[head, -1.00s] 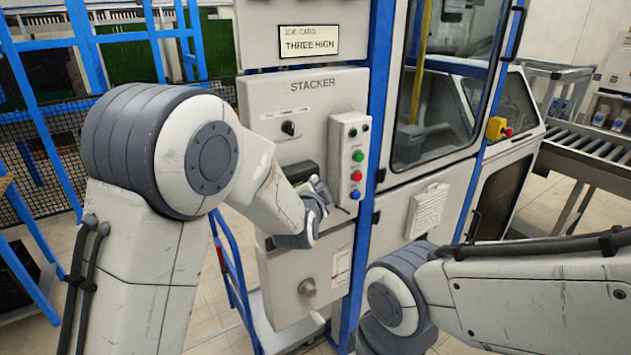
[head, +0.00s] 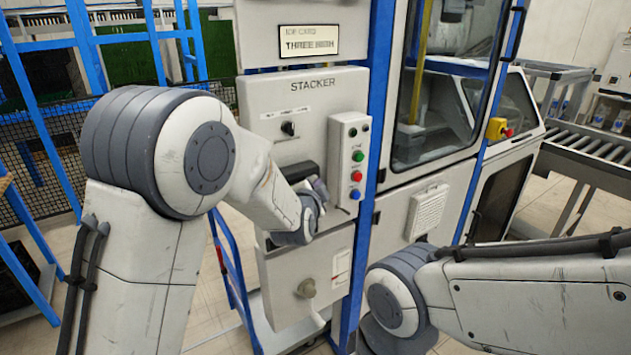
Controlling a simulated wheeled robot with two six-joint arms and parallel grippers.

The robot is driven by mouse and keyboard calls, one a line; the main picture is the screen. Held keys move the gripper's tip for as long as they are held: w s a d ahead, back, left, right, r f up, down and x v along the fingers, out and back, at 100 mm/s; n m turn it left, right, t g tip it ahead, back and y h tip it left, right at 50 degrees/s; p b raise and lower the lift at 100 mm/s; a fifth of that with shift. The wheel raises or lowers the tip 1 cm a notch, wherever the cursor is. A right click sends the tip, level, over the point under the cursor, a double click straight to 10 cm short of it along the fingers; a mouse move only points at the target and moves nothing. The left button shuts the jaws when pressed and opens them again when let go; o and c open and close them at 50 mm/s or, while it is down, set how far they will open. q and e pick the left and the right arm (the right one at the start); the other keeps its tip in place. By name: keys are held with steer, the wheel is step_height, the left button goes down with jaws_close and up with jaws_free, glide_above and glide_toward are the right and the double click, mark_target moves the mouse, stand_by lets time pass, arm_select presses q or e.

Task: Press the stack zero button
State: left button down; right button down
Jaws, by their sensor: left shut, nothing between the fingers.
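The STACKER panel (head: 292,100) stands in front of me. A pale button box (head: 343,140) is fixed to its right side. Down its face are a dark button at the top, a green button (head: 358,156), a red button (head: 357,176) and a blue button (head: 355,194). Their labels are too small to read, so I cannot tell which is stack zero. My left gripper (head: 322,188) is shut and empty, just left of the lower part of the box and apart from the blue button in the picture. My wrist partly hides it. My right arm shows at lower right, but its gripper is out of sight.
A selector knob (head: 288,128) sits on the panel left of the box. A job card reading THREE HIGH (head: 309,43) is above. A round knob (head: 307,288) is on the lower cabinet door. A blue post (head: 366,220) and a glazed machine (head: 440,110) stand to the right.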

arm_select(q)
steer(key=shift+w+a, duration=0.1)
steer(key=shift+w, duration=0.05)
stand_by(0.5)
steer(key=shift+s+d, duration=0.45)
steer(key=shift+s, duration=0.25)
steer(key=shift+s+d, duration=0.75)
steer(key=shift+s, duration=0.3)
steer(key=shift+s+d, duration=0.75)
steer(key=shift+s, duration=0.25)
